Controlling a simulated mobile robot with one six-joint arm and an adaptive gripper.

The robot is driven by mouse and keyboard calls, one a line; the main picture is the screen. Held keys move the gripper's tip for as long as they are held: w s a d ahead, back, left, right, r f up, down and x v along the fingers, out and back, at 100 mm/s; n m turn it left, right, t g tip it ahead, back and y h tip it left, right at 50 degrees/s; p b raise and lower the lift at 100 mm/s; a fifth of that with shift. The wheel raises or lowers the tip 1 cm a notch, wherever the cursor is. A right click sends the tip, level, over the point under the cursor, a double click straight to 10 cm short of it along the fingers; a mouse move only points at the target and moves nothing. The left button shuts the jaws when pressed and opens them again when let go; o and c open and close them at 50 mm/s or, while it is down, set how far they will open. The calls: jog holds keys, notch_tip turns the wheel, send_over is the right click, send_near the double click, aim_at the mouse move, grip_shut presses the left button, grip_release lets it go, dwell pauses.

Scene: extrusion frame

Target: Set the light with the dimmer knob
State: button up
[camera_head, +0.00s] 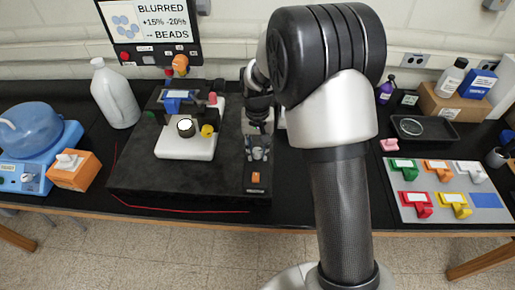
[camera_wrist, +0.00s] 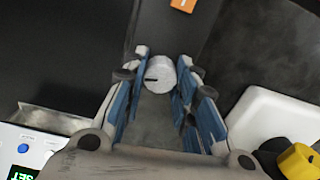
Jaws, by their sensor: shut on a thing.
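The dimmer knob (camera_wrist: 160,74) is a pale grey cylinder with a dark index mark, seen between my fingertips in the wrist view. It stands on a dark control box (camera_head: 257,189), which has an orange switch (camera_head: 256,177) near its front end. My gripper (camera_wrist: 158,72) has blue-padded fingers and is shut on the knob. In the head view my gripper (camera_head: 258,140) reaches down over the box. A bright white disc (camera_head: 186,126), the light, glows on the white-based instrument (camera_head: 187,146) to the left of the box.
A screen (camera_head: 150,28) behind the instrument reads "BLURRED +15% -20% BEADS". An orange box (camera_head: 74,170), a blue-topped machine (camera_head: 30,135) and a white bottle (camera_head: 114,93) stand at left. A board of coloured clips (camera_head: 445,187) lies at right. The instrument's white base is close beside my fingers.

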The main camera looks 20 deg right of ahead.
jog(key=shift+w+r, duration=0.1)
jog(key=o, duration=0.8)
jog(key=shift+c, duration=0.2)
jog(key=shift+o, duration=1.2)
jog(key=shift+r, duration=0.15)
jog(key=shift+o, duration=0.4)
notch_tip(320, 180, up, 12)
jog(key=shift+f, duration=0.2)
notch_tip(320, 180, up, 6)
jog(key=n+p, duration=0.3)
jog(key=p, duration=0.2)
send_over(258, 150)
notch_tip(258, 150, down, 18)
jog(key=b, duration=0.3)
jog(key=shift+a, duration=0.1)
